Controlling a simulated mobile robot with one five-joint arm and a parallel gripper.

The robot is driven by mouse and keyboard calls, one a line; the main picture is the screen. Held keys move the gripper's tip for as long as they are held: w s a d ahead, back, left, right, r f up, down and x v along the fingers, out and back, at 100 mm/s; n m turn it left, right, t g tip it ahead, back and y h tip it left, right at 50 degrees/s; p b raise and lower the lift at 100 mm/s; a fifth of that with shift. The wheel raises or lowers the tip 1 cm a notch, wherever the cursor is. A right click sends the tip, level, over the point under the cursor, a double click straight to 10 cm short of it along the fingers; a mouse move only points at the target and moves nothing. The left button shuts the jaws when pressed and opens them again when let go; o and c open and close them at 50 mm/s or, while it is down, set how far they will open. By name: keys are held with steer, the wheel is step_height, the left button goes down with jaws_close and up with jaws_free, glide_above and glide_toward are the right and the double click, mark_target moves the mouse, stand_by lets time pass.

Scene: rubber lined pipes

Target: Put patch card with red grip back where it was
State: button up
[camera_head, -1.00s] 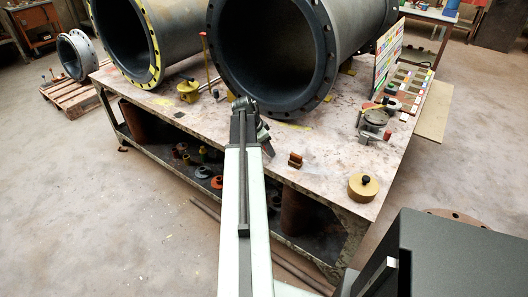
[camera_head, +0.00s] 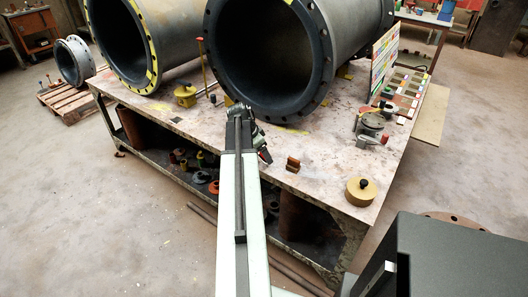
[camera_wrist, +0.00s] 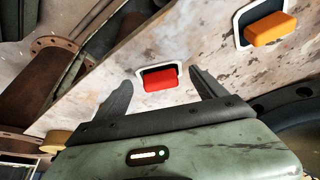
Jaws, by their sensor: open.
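In the wrist view a red grip (camera_wrist: 160,78) sits at a small pale-edged card or frame on the stained table top. It lies between and just beyond the fingers of my gripper (camera_wrist: 161,86), which are spread apart, with no contact visible. An orange grip (camera_wrist: 270,29) on a similar pale-edged piece lies up and to the right. In the head view my arm reaches over the table's front edge, and its end hides what lies behind it. A small brown-orange block (camera_head: 293,164) stands on the table right of the arm.
The table (camera_head: 325,150) carries two large flanged pipes, the nearer one (camera_head: 270,60) just behind my arm's end. A yellow lidded pot (camera_head: 185,96) stands left, a round yellow lidded thing (camera_head: 361,191) front right. A colour board (camera_head: 384,62) and card rack (camera_head: 407,90) stand right.

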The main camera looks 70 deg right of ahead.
steer(key=p+v, duration=0.9)
steer(key=v, duration=0.2)
steer(key=shift+r+p, duration=0.25)
steer(key=shift+p, duration=0.15)
steer(key=shift+w+a, duration=0.1)
steer(key=w+a+f+n+t+y, duration=0.1)
steer(key=w+a+n, duration=0.5)
steer(key=w+a, duration=0.7)
steer(key=w+a+n+t, duration=0.1)
steer(key=w+a+n, duration=0.5)
steer(key=w+a, duration=0.7)
steer(key=a+n+y, duration=0.1)
steer(key=a+n, duration=0.5)
steer(key=a, duration=1.2)
steer(key=w+a+n+y, duration=0.1)
steer(key=a+n, duration=0.6)
steer(key=a, duration=1.1)
steer(key=shift+w+f+n+t+y, duration=0.25)
steer(key=shift+f+n+t+y, duration=0.05)
steer(key=shift+f+t, duration=0.1)
steer(key=shift+a, duration=0.1)
